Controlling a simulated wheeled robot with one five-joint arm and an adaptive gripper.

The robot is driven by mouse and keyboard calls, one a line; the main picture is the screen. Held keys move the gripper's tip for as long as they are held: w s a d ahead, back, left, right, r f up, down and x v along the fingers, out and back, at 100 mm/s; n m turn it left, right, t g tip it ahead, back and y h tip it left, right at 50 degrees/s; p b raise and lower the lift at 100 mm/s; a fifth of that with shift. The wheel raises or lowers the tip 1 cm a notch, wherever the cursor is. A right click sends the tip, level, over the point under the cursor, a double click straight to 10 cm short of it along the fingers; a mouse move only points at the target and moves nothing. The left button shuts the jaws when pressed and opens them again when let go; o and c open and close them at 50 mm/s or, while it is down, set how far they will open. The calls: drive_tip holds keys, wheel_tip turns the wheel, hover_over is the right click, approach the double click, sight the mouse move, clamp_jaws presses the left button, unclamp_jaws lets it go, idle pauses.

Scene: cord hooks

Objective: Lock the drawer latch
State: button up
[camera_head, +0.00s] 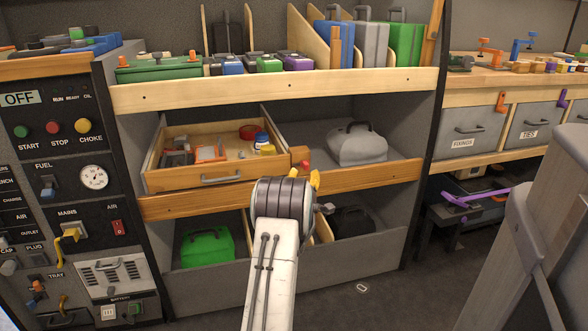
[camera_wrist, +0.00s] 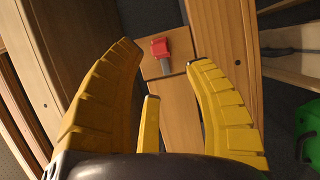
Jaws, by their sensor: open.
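The drawer latch (camera_head: 304,165) shows as a small red piece beside the right end of the drawer front. In the wrist view the red latch (camera_wrist: 161,47) has a short grey pin and sits on a wooden block. The wooden drawer (camera_head: 205,180) has a grey handle and holds small items; I cannot tell whether it is fully in. My gripper (camera_head: 316,180) is just in front of the latch, partly hidden by my wrist. In the wrist view my gripper (camera_wrist: 165,56) has its yellow fingers spread, with the latch beyond and between the tips and nothing held.
A grey case (camera_head: 357,146) stands on the shelf right of the drawer. A green case (camera_head: 207,245) and a dark case (camera_head: 353,221) sit below. A wooden shelf edge (camera_head: 190,206) runs under the drawer. A control panel (camera_head: 50,130) stands at left.

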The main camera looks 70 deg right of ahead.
sight(306, 168)
drive_tip(key=shift+f+b+x, duration=0.25)
drive_tip(key=shift+b+x, duration=0.75)
drive_tip(key=shift+b, duration=0.25)
drive_tip(key=shift+r+b+x, duration=0.15)
drive_tip(key=shift+b+x, duration=0.1)
drive_tip(key=shift+x, duration=1)
drive_tip(key=shift+r+b+x, duration=0.1)
drive_tip(key=shift+b+x, duration=0.1)
drive_tip(key=shift+x, duration=1)
clamp_jaws()
